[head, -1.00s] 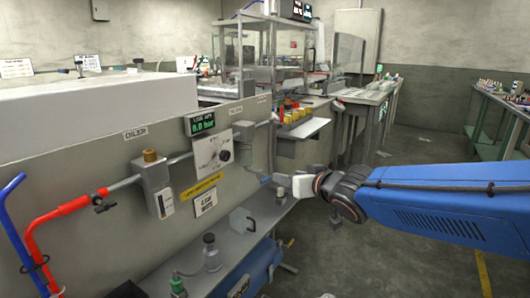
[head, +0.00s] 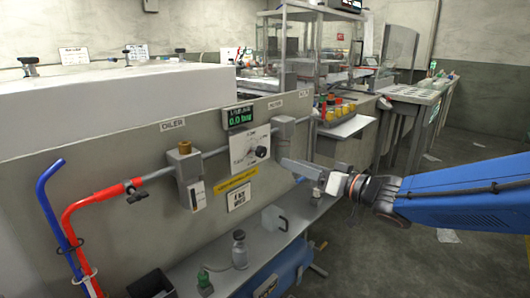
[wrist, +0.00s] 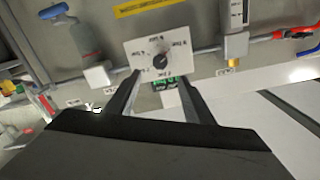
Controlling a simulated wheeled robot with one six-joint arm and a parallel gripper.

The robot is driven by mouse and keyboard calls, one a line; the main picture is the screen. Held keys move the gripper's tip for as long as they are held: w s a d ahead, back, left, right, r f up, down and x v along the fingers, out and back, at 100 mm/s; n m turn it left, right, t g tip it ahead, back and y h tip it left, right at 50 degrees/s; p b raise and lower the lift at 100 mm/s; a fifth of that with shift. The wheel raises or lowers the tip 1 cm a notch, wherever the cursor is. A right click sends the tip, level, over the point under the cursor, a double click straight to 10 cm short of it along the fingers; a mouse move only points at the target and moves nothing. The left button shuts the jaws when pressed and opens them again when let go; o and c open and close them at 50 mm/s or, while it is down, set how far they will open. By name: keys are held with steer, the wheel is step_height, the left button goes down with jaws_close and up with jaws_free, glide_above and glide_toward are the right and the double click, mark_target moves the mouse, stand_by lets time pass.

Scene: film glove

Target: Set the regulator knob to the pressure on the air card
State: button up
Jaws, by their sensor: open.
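The regulator knob (head: 261,152) is a small black knob on a white square dial plate (head: 247,146) on the grey panel. In the wrist view the knob (wrist: 160,62) shows just beyond my fingertips, with the plate around it. My gripper (head: 284,163) is to the right of the dial, apart from the knob. Its two fingers are spread and empty in the wrist view (wrist: 160,78). A green display (head: 239,119) above the dial reads 0.0 bar. A white card (head: 239,197), probably the air card, hangs below a yellow strip; its print is too small to read surely.
The oiler (head: 187,175) stands left of the dial on the pipe, and another grey fitting (head: 284,128) is to its right. A red hose (head: 95,203) and a blue hose (head: 50,205) are at far left. A shelf (head: 225,262) below holds a small bottle (head: 239,250).

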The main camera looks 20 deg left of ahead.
mark_target(264, 152)
steer(key=x, duration=1.4)
steer(key=shift+c, duration=0.6)
steer(key=shift+d, duration=0.1)
steer(key=c, duration=0.9)
